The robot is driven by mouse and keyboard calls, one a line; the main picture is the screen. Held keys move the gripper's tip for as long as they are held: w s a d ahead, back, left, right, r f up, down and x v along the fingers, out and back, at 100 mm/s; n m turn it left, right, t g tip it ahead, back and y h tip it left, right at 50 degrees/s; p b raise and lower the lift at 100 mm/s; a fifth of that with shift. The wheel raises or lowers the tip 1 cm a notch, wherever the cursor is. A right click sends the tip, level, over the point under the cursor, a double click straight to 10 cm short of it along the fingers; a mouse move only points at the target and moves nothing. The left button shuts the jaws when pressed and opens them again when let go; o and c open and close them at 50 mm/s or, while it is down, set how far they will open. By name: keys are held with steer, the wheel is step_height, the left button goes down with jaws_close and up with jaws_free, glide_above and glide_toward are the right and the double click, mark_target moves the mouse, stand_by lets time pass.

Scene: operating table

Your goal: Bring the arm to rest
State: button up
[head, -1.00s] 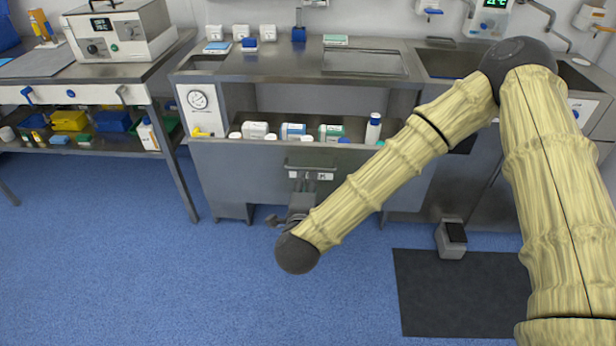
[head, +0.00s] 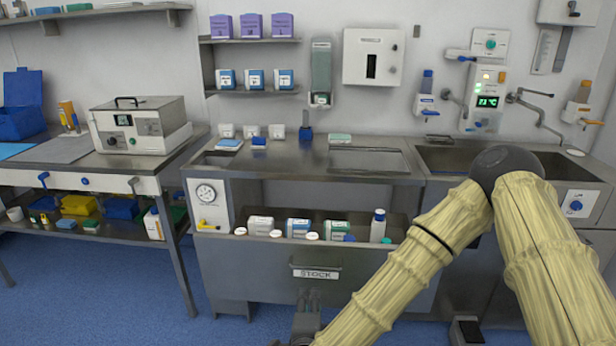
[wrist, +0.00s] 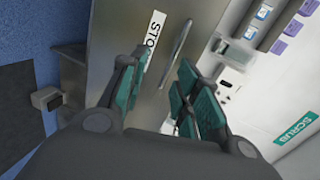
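My arm (head: 440,240) reaches down and to the left in the head view, with its wrist cut off by the bottom edge. My gripper shows partly in the head view (head: 306,322), in front of and below the handle of the STOCK drawer (head: 230,280). In the wrist view my gripper (wrist: 158,88) has its teal-padded fingers spread, with nothing between them. The drawer handle (wrist: 176,52) and STOCK label (wrist: 152,38) show beyond the fingertips, and the gripper looks apart from them. The drawer is pulled out.
The drawer holds boxes (head: 298,228), a white bottle (head: 378,226) and several small white-capped items. The steel counter (head: 290,160) is behind it, with a sink at right. A side table (head: 110,165) with a device stands at left. Blue floor (head: 110,300) lies open at front left.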

steer(key=s+d+f+n+g+y+p, duration=0.1)
steer(key=s+d+f+n+g+y, duration=0.15)
steer(key=s+f+n, duration=0.5)
steer(key=s+d+f+n+g+y+p, duration=0.1)
steer(key=s+d+f+n+g+p, duration=0.25)
steer(key=f, duration=0.75)
steer(key=s+d+f+n+g+h, duration=0.1)
steer(key=s+d+f+n+g, duration=0.2)
steer(key=s+d, duration=0.5)
steer(key=s+d+f+n+g+h, duration=0.1)
steer(key=s+d+f+n+g, duration=0.2)
steer(key=s, duration=1)
steer(key=d+g, duration=0.3)
steer(key=d, duration=0.2)
steer(key=shift+s+f+h+p, duration=0.2)
steer(key=shift+s+h+p, duration=0.1)
steer(key=shift+h+p, duration=0.05)
